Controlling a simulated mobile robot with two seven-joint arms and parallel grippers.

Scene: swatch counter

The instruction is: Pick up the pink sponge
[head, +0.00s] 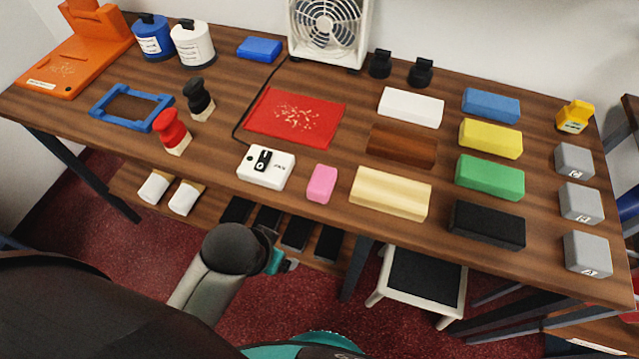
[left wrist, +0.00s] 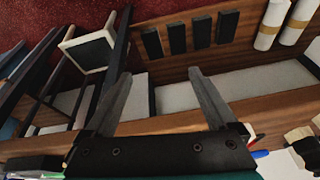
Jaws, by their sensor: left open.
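The pink sponge (head: 321,183) lies on the wooden table near its front edge, between the white device with a black switch (head: 265,167) and the cream block (head: 390,192). It is free and nothing touches it. My left gripper (head: 290,265) is in front of and below the table edge in the head view, apart from the sponge. Its two fingers stand spread and empty in the left wrist view (left wrist: 160,76). I cannot make out the sponge in the left wrist view. My right gripper is not in view.
The front table edge (head: 225,178) lies between my left gripper and the sponge. A lower shelf (head: 130,190) holds white rolls and several black bars. A stool (head: 425,285) stands at right. A red mat (head: 295,117) lies behind the sponge, and several coloured blocks stand to its right.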

